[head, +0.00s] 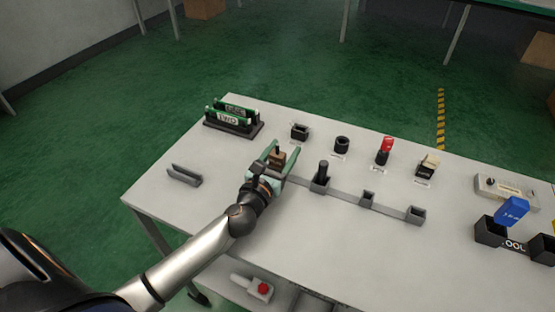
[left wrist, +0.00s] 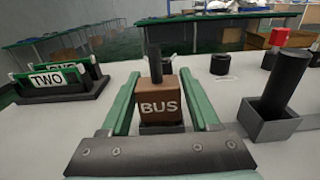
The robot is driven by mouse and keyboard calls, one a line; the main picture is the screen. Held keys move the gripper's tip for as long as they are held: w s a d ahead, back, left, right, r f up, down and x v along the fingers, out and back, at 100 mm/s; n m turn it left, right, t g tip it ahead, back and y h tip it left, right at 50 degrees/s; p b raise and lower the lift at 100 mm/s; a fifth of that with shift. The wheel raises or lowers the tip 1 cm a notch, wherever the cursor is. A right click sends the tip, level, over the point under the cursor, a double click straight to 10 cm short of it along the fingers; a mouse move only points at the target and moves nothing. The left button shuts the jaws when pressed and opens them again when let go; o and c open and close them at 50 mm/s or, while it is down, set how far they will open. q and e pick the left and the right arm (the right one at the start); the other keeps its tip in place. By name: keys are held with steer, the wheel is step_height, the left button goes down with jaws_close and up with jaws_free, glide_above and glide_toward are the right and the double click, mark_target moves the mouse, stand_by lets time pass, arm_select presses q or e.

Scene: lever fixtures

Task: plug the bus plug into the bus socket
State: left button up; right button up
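The bus plug (left wrist: 161,105) is a brown block marked BUS with a dark upright post on top. It also shows in the head view (head: 277,161). It looks upright, with a dark base just below it in the left wrist view. My left gripper (head: 286,148) has its green fingers on both sides of the block. Whether they press on it or leave a small gap, I cannot tell. No socket carries a readable BUS label. A black open square box (head: 300,132) stands behind the plug. My right gripper is out of view.
A grey rail with box holders runs right of the plug; the nearest box (head: 320,186) holds a dark cylinder.

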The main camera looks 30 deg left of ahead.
arm_select(q)
jaws_close()
steer(key=shift+r, duration=0.1)
stand_by(0.4)
